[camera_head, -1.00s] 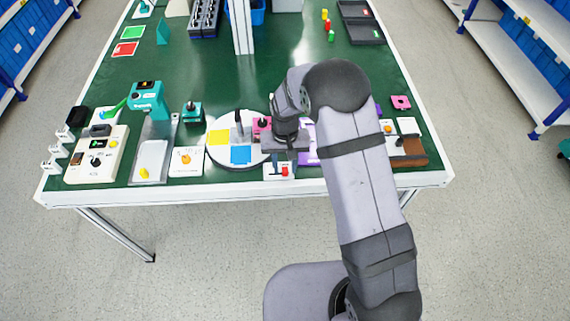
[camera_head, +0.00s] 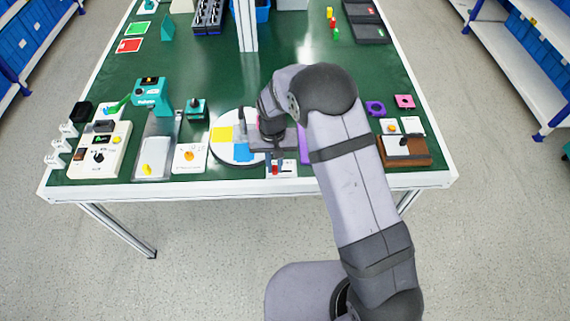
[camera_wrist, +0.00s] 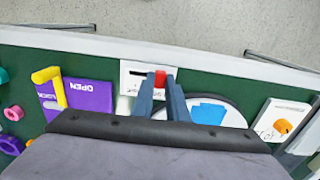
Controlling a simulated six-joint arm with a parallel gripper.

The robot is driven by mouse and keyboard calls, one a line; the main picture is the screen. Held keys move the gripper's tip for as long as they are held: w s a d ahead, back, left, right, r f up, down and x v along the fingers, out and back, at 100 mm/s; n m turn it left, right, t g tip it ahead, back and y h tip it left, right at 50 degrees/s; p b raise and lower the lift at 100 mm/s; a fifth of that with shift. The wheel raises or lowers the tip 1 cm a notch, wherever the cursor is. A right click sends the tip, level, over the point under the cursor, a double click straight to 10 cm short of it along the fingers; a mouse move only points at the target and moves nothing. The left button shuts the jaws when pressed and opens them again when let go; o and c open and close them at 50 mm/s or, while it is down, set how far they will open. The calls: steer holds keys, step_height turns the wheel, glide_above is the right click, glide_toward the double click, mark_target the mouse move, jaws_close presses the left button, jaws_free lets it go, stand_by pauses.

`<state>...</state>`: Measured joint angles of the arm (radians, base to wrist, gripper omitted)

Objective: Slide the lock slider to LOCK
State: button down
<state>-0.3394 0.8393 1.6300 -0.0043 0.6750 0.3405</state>
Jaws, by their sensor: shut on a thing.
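The lock slider is a small red knob (camera_wrist: 160,77) on a white plate (camera_wrist: 132,82) near the table's front edge. In the wrist view a dark slot shows to the left of the knob, which sits towards the slot's right part. My gripper (camera_wrist: 160,80) is shut on the red knob, one dark finger on each side. In the head view the knob (camera_head: 275,170) is on the left part of the plate (camera_head: 289,171), with my gripper (camera_head: 275,164) over it. The plate's lettering is partly hidden by the fingers and unreadable.
A round white disc with coloured sectors (camera_head: 221,134) lies close to the left of the plate. A white plate with an orange knob (camera_head: 189,154) is further left. A purple panel marked OPEN (camera_wrist: 85,95) is on the other side. A post (camera_head: 246,30) stands behind.

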mark_target(273, 168)
steer(key=shift+a, duration=0.2)
steer(key=c, duration=1.7)
jaws_free()
steer(key=shift+a, duration=0.1)
steer(key=shift+r+b, duration=0.95)
steer(key=shift+r, duration=2.8)
